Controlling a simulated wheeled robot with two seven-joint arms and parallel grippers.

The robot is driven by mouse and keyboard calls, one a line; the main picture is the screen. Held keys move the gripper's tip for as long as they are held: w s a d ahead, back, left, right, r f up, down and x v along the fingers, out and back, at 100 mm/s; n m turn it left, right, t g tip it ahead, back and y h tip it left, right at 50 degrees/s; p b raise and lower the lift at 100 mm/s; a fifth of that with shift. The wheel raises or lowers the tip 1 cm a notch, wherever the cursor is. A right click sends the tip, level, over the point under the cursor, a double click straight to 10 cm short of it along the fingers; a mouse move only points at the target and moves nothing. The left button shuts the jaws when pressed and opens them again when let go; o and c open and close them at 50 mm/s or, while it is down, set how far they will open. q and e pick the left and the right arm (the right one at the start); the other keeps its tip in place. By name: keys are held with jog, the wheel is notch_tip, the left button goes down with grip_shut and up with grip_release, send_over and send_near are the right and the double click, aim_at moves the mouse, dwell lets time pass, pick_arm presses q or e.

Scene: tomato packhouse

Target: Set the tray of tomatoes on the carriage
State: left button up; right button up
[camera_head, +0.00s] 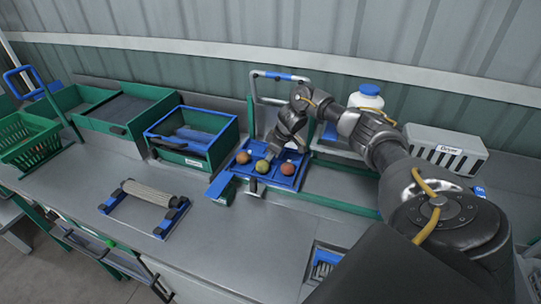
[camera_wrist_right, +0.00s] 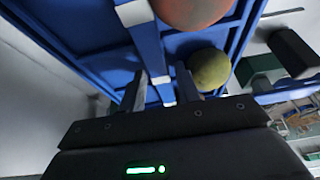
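My right gripper (camera_head: 276,146) reaches down over the tray from behind the tomatoes. In the right wrist view, its two fingers (camera_wrist_right: 162,92) stand apart on either side of a blue bar (camera_wrist_right: 148,50) of the tray, with gaps showing. A red tomato (camera_wrist_right: 195,10) and a yellow-green one (camera_wrist_right: 209,69) are close by. My left gripper is not in view. I cannot tell for certain which part is the carriage; a handled frame (camera_head: 281,76) stands behind the tray.
A blue-rimmed green crate (camera_head: 192,158) stands left of the tray. A roller on a blue-ended stand (camera_head: 150,192) lies at front left. A white jar with a blue lid (camera_head: 368,96) and a labelled grey box (camera_head: 446,148) are at right.

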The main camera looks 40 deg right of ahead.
jog(key=shift+o, duration=0.3)
jog(key=shift+r, duration=0.1)
jog(key=shift+r, duration=0.25)
jog(key=b+v, duration=0.1)
jog(key=v, duration=0.3)
jog(key=shift+s+d+r, duration=0.15)
jog(key=shift+s+r, duration=0.05)
jog(key=shift+r, duration=0.05)
jog(key=p+v, duration=0.1)
jog(key=v, duration=0.6)
